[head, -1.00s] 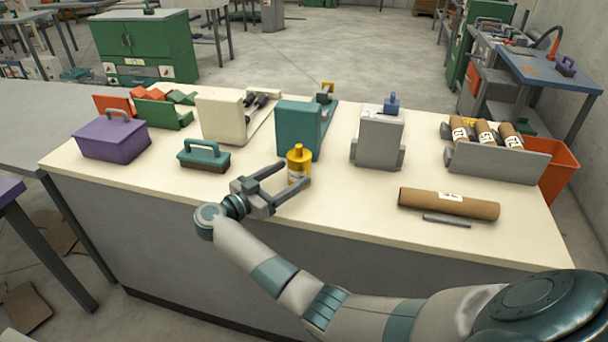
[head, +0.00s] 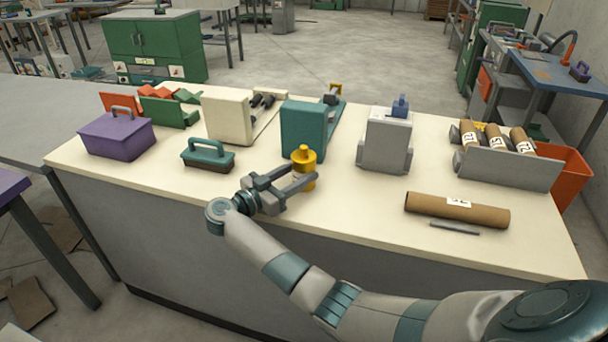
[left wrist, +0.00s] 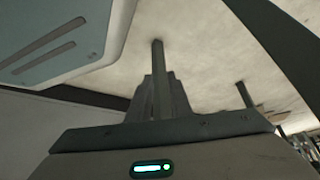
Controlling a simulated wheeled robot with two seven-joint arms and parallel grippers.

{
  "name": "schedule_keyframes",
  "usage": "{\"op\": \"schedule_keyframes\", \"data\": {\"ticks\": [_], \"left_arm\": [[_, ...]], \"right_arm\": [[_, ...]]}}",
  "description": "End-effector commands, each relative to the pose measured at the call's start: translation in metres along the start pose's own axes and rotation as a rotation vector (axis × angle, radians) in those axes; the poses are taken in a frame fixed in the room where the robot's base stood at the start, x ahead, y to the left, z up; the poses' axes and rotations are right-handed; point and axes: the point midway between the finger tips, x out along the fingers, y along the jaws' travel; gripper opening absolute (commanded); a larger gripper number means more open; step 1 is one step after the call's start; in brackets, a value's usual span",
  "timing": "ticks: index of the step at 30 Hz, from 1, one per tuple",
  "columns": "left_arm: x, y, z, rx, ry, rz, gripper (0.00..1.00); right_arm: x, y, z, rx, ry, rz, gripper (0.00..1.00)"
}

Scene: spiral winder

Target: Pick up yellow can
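The yellow can (head: 304,156) stands upright on the cream tabletop (head: 350,210), in front of the teal box-like holder, in the head view. My right gripper (head: 304,173) reaches it from the near left, with one finger on each side of the can. The fingers look closed in on its body, and the near finger hides part of its lower side. The can still appears to rest on the table. My left gripper (left wrist: 160,50) shows only in the left wrist view, away from the can; its finger spacing is unclear.
The teal holder (head: 303,130) stands close behind the can. A teal-handled brush (head: 208,156) and purple box (head: 117,137) are to the left. A grey holder (head: 386,140), cardboard tube (head: 456,209) and grey rod (head: 454,228) are to the right.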

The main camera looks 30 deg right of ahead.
Motion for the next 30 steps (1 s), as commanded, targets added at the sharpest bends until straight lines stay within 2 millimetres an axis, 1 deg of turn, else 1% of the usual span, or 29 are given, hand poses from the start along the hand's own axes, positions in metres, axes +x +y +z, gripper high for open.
{"op": "schedule_keyframes", "data": {"ticks": [9, 14, 17, 22, 26, 30], "left_arm": [[0.0, 0.0, 0.0, 0.0, 0.001, 0.0, 0.18], [0.001, 0.0, 0.0, 0.0, -0.001, 0.0, 0.18], [0.001, 0.0, 0.002, 0.0, -0.005, 0.0, 0.18], [0.002, -0.001, 0.003, -0.001, -0.013, 0.0, 0.18], [0.0, -0.002, 0.0, -0.003, -0.01, -0.002, 0.18], [0.0, -0.002, -0.001, -0.003, -0.004, -0.002, 0.18]], "right_arm": [[0.0, 0.0, -0.002, 0.002, 0.001, 0.0, 0.2], [0.0, -0.001, -0.008, 0.002, 0.0, 0.0, 0.2], [-0.001, -0.001, -0.017, 0.005, 0.0, -0.001, 0.2], [0.0, 0.0, -0.042, 0.006, -0.001, 0.0, 0.2], [-0.001, 0.018, -0.051, 0.004, 0.0, -0.001, 0.2], [-0.001, 0.04, -0.064, 0.004, 0.0, -0.001, 0.2]]}}
